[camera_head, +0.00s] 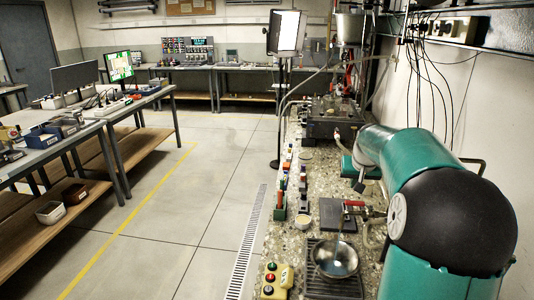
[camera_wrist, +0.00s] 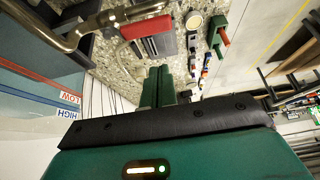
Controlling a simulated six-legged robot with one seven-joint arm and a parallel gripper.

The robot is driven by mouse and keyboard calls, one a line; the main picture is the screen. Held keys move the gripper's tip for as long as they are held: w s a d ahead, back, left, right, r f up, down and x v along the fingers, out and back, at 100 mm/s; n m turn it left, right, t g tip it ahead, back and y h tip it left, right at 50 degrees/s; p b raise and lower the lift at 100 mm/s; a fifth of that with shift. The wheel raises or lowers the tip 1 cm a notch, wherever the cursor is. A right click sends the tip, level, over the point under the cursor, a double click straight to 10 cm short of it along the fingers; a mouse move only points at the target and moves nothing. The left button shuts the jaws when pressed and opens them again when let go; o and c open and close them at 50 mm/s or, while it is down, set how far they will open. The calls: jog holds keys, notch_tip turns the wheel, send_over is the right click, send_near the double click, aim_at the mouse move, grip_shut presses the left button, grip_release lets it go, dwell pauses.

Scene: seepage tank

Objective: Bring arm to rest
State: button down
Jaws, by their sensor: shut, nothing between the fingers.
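My gripper (camera_wrist: 158,72) shows in the wrist view as two green fingers pressed together, pointing up in the picture, with nothing between them. Beyond the fingertips lies the speckled stone worktop (camera_wrist: 112,58). In the head view my teal arm, with its black joint, bends on the right side and reaches over the worktop (camera_head: 304,238) toward the back; the fingers cannot be made out clearly there.
A metal bowl (camera_head: 335,259), a red-handled valve (camera_head: 355,203) and a button box (camera_head: 276,281) are near the arm. A tank with LOW and HIGH labels (camera_wrist: 69,96) and a bent metal pipe (camera_wrist: 55,38) are left in the wrist view. The floor (camera_head: 195,215) left of the worktop is clear.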

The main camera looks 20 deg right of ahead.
jog(key=shift+a, duration=0.1)
jog(key=s+a+r+n, duration=0.1)
jog(key=s+a+r, duration=0.25)
jog(key=a, duration=0.75)
jog(key=s+a+r+n, duration=0.2)
jog(key=s+a, duration=0.3)
jog(key=a, duration=0.6)
jog(key=s+a+f+n+y, duration=0.1)
jog(key=s+a+f, duration=0.1)
jog(key=s+a, duration=0.4)
jog(key=s+a+f+n+y, duration=0.1)
jog(key=s+a+f, duration=0.2)
jog(key=s+a, duration=0.4)
jog(key=s, duration=0.4)
jog(key=shift+s+a+f+n+t+y, duration=0.15)
jog(key=shift+n+t+y, duration=0.15)
jog(key=shift+n+y, duration=0.1)
jog(key=shift+d, duration=0.25)
